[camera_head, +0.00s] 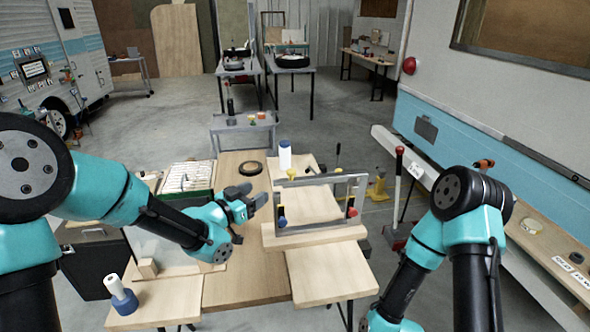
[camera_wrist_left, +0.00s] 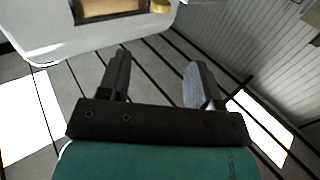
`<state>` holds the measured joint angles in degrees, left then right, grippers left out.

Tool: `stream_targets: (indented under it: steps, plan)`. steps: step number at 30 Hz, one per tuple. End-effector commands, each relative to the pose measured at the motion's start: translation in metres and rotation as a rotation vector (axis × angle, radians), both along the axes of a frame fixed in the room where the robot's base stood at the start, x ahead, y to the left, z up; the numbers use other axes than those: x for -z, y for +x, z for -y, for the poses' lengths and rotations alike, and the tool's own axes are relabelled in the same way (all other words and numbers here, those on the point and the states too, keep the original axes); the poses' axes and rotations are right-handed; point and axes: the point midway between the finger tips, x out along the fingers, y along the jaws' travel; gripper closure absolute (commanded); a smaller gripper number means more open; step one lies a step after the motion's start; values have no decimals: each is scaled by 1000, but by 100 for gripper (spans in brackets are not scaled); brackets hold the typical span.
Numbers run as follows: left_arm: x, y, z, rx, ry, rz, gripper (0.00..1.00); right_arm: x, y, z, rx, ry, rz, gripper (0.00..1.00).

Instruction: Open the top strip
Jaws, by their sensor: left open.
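A grey rectangular frame (camera_head: 320,201) stands upright on a pale wooden board (camera_head: 315,239) in the middle of the bench. Its top strip (camera_head: 322,180) runs across the upper edge and looks in place. Small coloured knobs show at its lower left, blue and yellow, and at its right side, red. My left gripper (camera_head: 251,198) is open and empty, to the left of the frame and apart from it. In the left wrist view my spread fingers (camera_wrist_left: 159,78) have nothing between them, and the frame does not show. My right gripper is out of view; only its arm shows.
A white bottle (camera_head: 285,156) stands behind the frame. A dark ring (camera_head: 250,168) lies on the bench. A slatted panel (camera_head: 188,177) is behind my left forearm. A white and blue roll (camera_head: 121,296) stands at front left. A red-topped lever (camera_head: 398,172) rises right of the bench.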

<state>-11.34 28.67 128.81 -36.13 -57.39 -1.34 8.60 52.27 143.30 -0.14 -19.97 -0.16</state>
Motion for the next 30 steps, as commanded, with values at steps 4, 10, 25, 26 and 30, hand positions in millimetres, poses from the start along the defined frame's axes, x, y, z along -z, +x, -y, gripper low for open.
stream_targets:
  steps: [4, 10, 25, 26, 30]
  plan:
    - [0, 8, 8, 1, 1, -1, 41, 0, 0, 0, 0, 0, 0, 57]
    - [0, 29, 28, 1, 0, 0, 41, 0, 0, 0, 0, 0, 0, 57]
    - [0, 90, 87, 0, -1, -1, 41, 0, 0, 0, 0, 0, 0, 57]
    - [1, 94, 90, 0, 0, -1, 41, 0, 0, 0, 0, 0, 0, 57]
    - [0, 109, 106, 0, 0, 0, 41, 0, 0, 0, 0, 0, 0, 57]
